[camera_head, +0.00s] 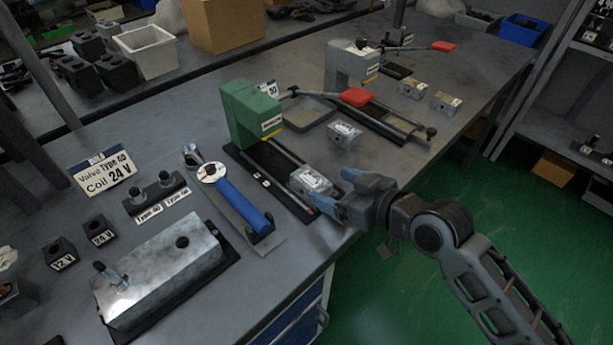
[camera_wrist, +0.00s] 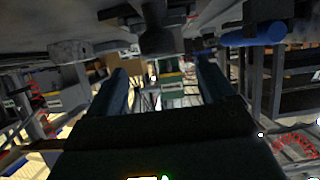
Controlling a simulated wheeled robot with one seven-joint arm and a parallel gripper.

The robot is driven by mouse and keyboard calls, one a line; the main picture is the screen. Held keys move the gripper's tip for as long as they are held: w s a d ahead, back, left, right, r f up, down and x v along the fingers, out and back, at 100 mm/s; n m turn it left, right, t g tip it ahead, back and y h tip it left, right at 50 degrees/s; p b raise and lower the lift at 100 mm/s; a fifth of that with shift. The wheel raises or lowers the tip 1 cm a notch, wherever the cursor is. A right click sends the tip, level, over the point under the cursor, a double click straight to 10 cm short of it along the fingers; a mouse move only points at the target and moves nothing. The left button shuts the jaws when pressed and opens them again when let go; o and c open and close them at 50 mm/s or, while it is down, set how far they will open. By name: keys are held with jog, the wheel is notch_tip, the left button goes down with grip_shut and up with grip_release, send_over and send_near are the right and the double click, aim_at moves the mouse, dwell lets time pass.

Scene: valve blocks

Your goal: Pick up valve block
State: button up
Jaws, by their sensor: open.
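A silvery valve block (camera_head: 310,180) with a pale label sits on the dark rail of the green press (camera_head: 247,112), near the table's front edge. My gripper (camera_head: 337,192) is open just right of this block, its blue fingers pointing toward it. I cannot tell whether they touch or straddle it. More valve blocks stand farther back: one (camera_head: 344,134) beside the red-handled lever, and two (camera_head: 410,88) (camera_head: 445,102) toward the right edge. In the wrist view, my gripper (camera_wrist: 162,66) shows two spread fingers; the area between them is dark and cluttered, and I cannot pick out a block.
A blue-handled tool (camera_head: 243,205) lies left of the rail; its handle also shows in the wrist view (camera_wrist: 255,36). A large metal block (camera_head: 160,272) is at front left. A red-handled lever (camera_head: 356,97) and a grey press (camera_head: 345,65) stand behind. Green floor lies right of the table.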

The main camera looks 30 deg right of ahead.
aim_at(310, 178)
jog(key=x, duration=0.3)
jog(key=p+x, duration=0.1)
jog(key=x, duration=0.2)
jog(key=shift+a+r, duration=0.2)
jog(key=shift+a, duration=0.2)
jog(key=shift+w+f, duration=0.25)
jog(key=shift+w, duration=0.2)
jog(key=shift+c, duration=0.3)
jog(key=c, duration=1.3)
jog(key=shift+r, duration=0.1)
